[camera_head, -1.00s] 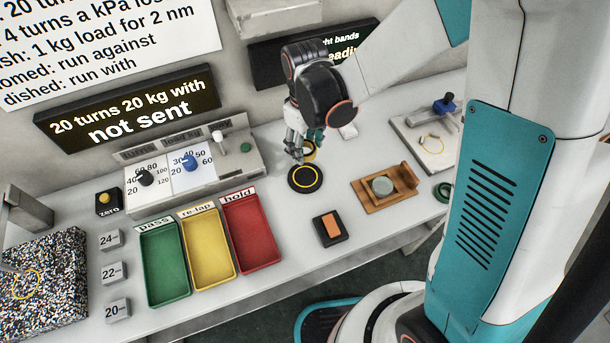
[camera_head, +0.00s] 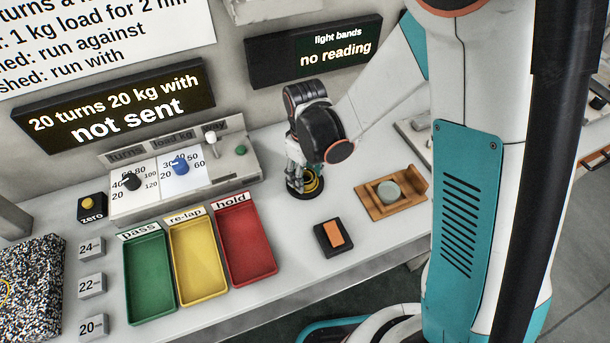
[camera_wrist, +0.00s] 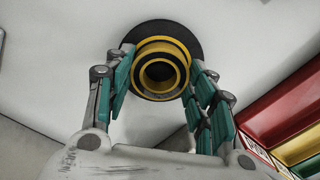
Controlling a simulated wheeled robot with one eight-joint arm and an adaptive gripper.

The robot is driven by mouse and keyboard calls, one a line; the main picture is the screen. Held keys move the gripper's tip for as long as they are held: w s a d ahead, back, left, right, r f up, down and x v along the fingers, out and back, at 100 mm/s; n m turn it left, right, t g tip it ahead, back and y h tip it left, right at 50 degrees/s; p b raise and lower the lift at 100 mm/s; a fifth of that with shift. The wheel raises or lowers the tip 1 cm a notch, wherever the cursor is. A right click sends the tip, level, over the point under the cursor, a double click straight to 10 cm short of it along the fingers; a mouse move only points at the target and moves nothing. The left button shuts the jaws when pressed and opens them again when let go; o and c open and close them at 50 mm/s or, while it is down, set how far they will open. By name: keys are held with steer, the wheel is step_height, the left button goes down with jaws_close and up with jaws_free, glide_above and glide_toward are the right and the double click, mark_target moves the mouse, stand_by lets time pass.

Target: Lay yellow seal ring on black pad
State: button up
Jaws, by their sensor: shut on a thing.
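The black pad (camera_head: 306,197) is a round disc on the bench, mostly hidden under my gripper in the head view. In the wrist view the pad (camera_wrist: 189,32) lies flat beyond the fingertips. My gripper (camera_head: 304,183) points down over it, shut on the yellow seal ring (camera_head: 318,184). In the wrist view the ring (camera_wrist: 142,73) sits between the teal-padded fingers of my gripper (camera_wrist: 160,72), and yellow and dark circles overlap there. Whether the ring touches the pad I cannot tell.
A wooden holder (camera_head: 411,185) with a grey-green disc and a black block with an orange top (camera_head: 333,236) stand to the right and front. Green (camera_head: 150,279), yellow (camera_head: 197,262) and red trays (camera_head: 249,246) lie left. A control box (camera_head: 185,175) stands behind them.

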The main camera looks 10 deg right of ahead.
steer(key=shift+r, duration=0.1)
steer(key=shift+f, duration=0.2)
steer(key=o, duration=1.1)
steer(key=shift+r, duration=0.1)
step_height(320, 180, up, 12)
steer(key=p, duration=0.4)
steer(key=shift+r, duration=0.15)
